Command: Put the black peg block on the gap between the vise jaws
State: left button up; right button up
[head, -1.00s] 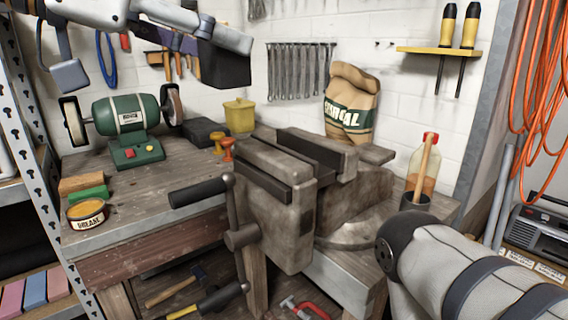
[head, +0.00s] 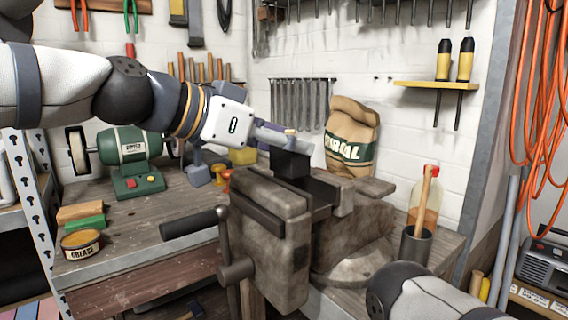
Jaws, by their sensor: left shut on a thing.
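The black peg block (head: 290,163) hangs from my left gripper (head: 289,139), which is shut on it from above. A small tan peg end shows on top between the fingers. The block is over the far end of the vise (head: 270,225), near the gap between the front jaw (head: 275,192) and the rear jaw (head: 343,197). I cannot tell whether its underside touches the jaws. The gripper partly hides the block's top. My right arm shows at the lower right; its gripper is out of view.
A green bench grinder (head: 130,160), grease tin (head: 82,243) and orange pegs (head: 222,180) are on the workbench (head: 140,230) to the left. A charcoal bag (head: 352,135) stands behind the vise. A dark cup (head: 415,245) with a wooden handle is to its right.

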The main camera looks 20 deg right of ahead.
aim_at(280, 162)
pick_arm(q)
jog(key=shift+f, duration=1.6)
jog(key=shift+d, duration=0.1)
jog(key=shift+f, duration=0.2)
jog(key=o, duration=1.2)
jog(key=shift+r, duration=0.1)
jog(key=shift+r, duration=0.25)
jog(key=v, duration=1.2)
